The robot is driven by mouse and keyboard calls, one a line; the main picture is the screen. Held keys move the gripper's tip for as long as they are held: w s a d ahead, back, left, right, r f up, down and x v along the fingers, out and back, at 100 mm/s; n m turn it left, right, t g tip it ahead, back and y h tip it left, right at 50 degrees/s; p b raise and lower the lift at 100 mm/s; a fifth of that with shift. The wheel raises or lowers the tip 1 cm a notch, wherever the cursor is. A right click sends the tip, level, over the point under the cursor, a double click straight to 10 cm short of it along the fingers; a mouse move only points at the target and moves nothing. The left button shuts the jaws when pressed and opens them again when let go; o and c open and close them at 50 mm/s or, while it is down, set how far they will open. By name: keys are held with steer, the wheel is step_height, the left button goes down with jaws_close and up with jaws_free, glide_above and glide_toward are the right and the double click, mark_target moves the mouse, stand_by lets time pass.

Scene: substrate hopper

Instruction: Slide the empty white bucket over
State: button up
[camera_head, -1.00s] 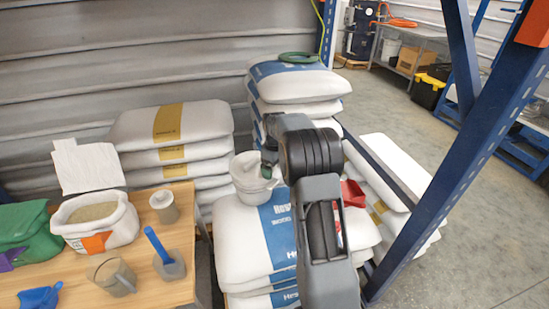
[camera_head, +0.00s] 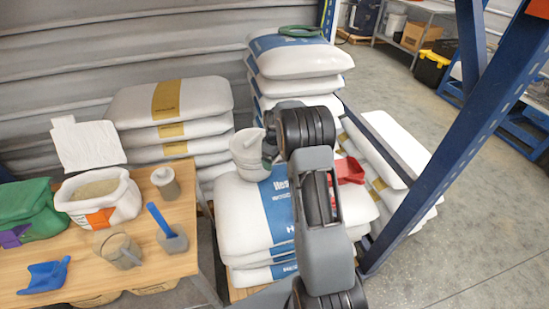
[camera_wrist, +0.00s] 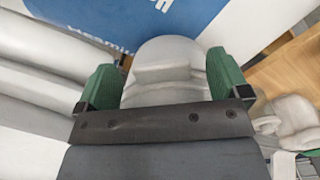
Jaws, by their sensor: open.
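The white bucket (camera_head: 247,145) stands on the near stack of white sacks with blue bands (camera_head: 236,215), toward its back left edge. Part of it is hidden by my arm in the head view. In the wrist view, the pale grey-white bucket (camera_wrist: 150,60) lies between the two green fingertips of my gripper (camera_wrist: 163,78). The fingers stand apart, one on each side of it. I cannot tell whether either finger touches it. What is inside the bucket cannot be seen.
A red scoop (camera_head: 348,170) lies on the same sacks, right of my arm. A taller sack stack (camera_head: 300,60) with a green ring stands behind. The wooden table (camera_head: 190,215) with an open bag, jugs and scoops is at left. A blue post (camera_head: 430,165) rises at right.

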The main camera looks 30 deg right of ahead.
steer(key=c, duration=1.2)
steer(key=shift+c, duration=0.2)
steer(key=shift+a, duration=0.1)
steer(key=shift+w+a, duration=0.35)
steer(key=shift+a, duration=0.55)
steer(key=shift+w+a, duration=0.3)
steer(key=shift+a, duration=0.55)
steer(key=o, duration=1.2)
steer(key=shift+r, duration=0.1)
step_height(320, 180, up, 14)
steer(key=shift+f, duration=0.15)
